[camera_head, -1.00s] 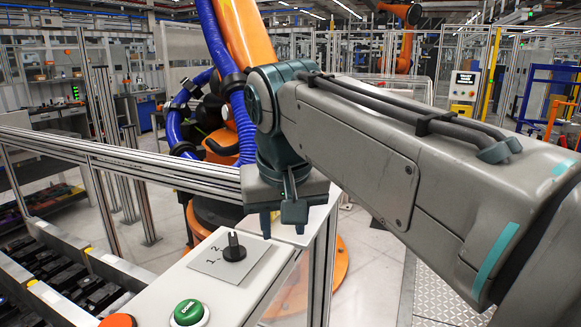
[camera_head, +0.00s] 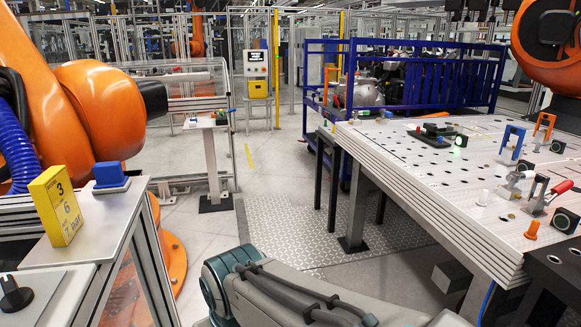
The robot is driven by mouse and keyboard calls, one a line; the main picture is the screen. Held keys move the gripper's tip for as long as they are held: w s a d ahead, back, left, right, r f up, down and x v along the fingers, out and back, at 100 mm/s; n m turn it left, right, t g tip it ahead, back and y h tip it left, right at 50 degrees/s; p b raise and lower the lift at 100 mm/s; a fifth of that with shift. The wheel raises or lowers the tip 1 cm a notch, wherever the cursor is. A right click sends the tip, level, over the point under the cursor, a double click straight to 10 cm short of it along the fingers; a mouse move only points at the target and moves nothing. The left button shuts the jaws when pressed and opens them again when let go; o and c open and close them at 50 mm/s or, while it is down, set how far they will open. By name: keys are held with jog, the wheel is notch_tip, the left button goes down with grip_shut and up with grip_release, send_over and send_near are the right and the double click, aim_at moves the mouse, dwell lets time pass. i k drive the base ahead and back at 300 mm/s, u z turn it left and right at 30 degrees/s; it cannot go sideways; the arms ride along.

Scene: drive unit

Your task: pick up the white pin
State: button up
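A small white pin (camera_head: 484,197) stands upright on the perforated metal worktable (camera_head: 400,160) at the right, toward its front. It is small in the picture. Part of my grey and teal arm shows at the bottom centre, well left of the pin and apart from the table. My gripper is not visible, so its fingers and anything in them cannot be seen.
An orange pin (camera_head: 532,229) and a red-handled clamp (camera_head: 553,193) are near the white pin. Blue and orange brackets stand behind. A yellow box (camera_head: 57,205) and a blue-topped block (camera_head: 110,175) sit on the left stand. Floor between stand and table is clear.

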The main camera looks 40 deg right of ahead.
aim_at(482, 202)
jog(key=z, duration=2)
jog(key=i, duration=2.05)
jog(key=z, duration=0.6)
